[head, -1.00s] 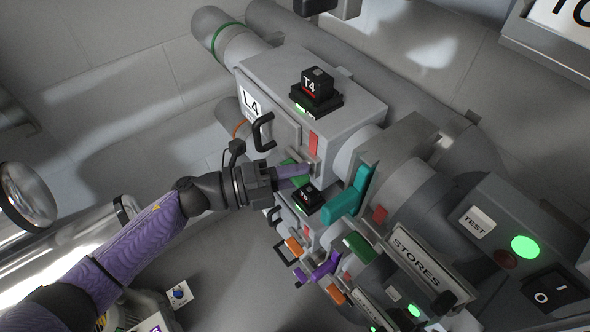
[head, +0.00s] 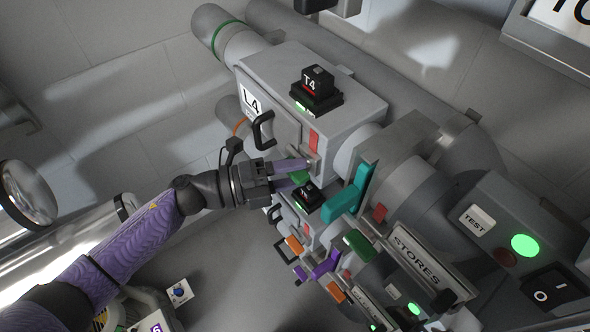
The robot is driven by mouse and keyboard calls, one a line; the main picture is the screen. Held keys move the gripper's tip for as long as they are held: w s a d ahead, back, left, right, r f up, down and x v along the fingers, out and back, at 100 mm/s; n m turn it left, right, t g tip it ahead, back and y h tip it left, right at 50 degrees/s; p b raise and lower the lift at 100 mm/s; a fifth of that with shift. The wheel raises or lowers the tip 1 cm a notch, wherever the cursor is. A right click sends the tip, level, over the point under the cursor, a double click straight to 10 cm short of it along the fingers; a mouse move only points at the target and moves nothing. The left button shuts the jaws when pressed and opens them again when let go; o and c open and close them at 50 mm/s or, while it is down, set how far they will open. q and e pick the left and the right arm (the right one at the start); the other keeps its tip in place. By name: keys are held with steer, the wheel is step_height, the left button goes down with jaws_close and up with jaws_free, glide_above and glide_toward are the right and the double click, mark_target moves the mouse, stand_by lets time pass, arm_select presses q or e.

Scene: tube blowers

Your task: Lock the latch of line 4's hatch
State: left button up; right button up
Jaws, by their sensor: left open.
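Line 4's grey hatch box (head: 345,85) bears the L4 label (head: 251,103) and a black T4 block (head: 317,88) on top. The hatch has a black handle (head: 263,130) on its front face. A red piece (head: 313,140) shows at the right end of that face. Below it a green piece (head: 299,177), perhaps the latch, is partly hidden by my fingers. My left gripper (head: 299,174) is open, its two purple fingers apart above and below the green piece. I cannot tell whether they touch it. My right gripper is not in view.
A teal lever (head: 348,196) stands close to the right of my fingers. Lower lines with orange, purple and green levers lie below, beside the STORES sign (head: 419,257). A panel with a TEST button (head: 477,222) is at the right.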

arm_select(q)
steer(key=v, duration=0.9)
steer(key=shift+a, duration=0.25)
